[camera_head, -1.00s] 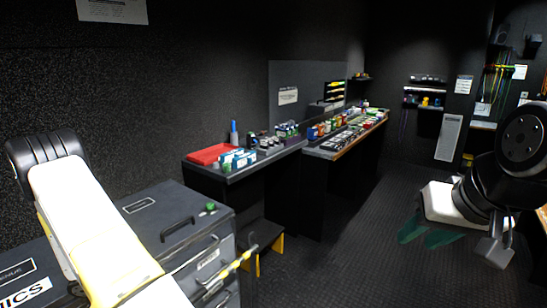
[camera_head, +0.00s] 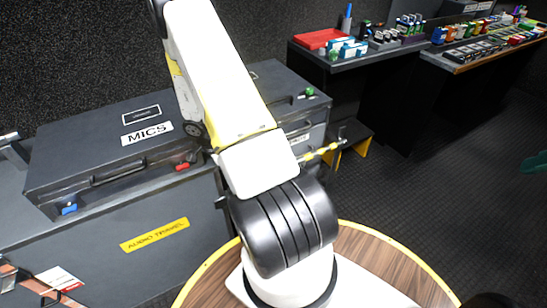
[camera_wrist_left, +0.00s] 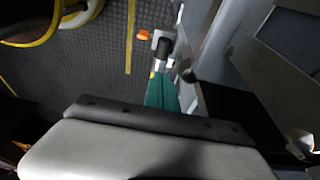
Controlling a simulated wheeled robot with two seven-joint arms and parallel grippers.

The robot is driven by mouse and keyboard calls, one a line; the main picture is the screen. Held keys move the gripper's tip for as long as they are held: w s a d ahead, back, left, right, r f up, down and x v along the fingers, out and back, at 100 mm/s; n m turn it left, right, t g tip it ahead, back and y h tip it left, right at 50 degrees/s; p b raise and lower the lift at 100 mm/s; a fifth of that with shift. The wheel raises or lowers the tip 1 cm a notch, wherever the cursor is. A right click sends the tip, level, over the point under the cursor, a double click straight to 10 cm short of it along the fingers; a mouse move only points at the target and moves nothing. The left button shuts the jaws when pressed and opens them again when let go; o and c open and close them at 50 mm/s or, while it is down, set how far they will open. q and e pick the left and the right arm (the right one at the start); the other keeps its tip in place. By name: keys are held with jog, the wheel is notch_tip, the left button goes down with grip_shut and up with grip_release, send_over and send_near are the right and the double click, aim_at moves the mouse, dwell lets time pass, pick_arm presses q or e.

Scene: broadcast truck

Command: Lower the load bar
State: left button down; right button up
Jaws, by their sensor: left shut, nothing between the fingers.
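A thin bar with yellow bands (camera_head: 322,151), probably the load bar, sticks out past the right end of the black cases in the head view; my left arm covers its left part. In the left wrist view, my left gripper's teal fingers (camera_wrist_left: 161,92) are shut with nothing between them. Their tips are near a dark cylinder on a grey block (camera_wrist_left: 162,46) with an orange piece; I cannot tell if they touch. In the head view my left gripper is hidden behind the arm. Teal fingertips of my right gripper (camera_head: 535,163) show at the right edge.
The black case marked MICS (camera_head: 90,150) lies on a grey trunk (camera_head: 100,255). A small step (camera_head: 345,135) with yellow legs stands right of the cases. A counter (camera_head: 370,52) with a red tray is behind. Dark floor (camera_head: 430,200) lies open at right.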

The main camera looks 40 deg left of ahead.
pick_arm(q)
jog(key=s+d+r, duration=0.1)
jog(key=s+d, duration=0.3)
jog(key=d, duration=0.3)
jog(key=s+d+r, duration=0.1)
jog(key=s+d, duration=0.3)
jog(key=d, duration=0.3)
jog(key=shift+r, duration=0.25)
jog(key=shift+w, duration=0.1)
jog(key=w+d+r+t, duration=0.1)
jog(key=w+d+r, duration=0.3)
jog(key=w+r, duration=0.5)
jog(key=w+d+r, duration=0.5)
jog(key=w+r, duration=0.1)
jog(key=r, duration=0.4)
jog(key=s+d+r+n+t, duration=0.1)
jog(key=s+d+r+n, duration=0.1)
jog(key=d+r, duration=0.6)
jog(key=s+d+r+n+t+h, duration=0.1)
jog(key=s+d+r, duration=0.2)
jog(key=d+r, duration=0.6)
notch_tip(320, 180, up, 4)
jog(key=shift+s+d+r+n, duration=0.15)
jog(key=shift+s+d+n, duration=0.05)
jog(key=shift+n, duration=0.2)
jog(key=shift+a, duration=0.1)
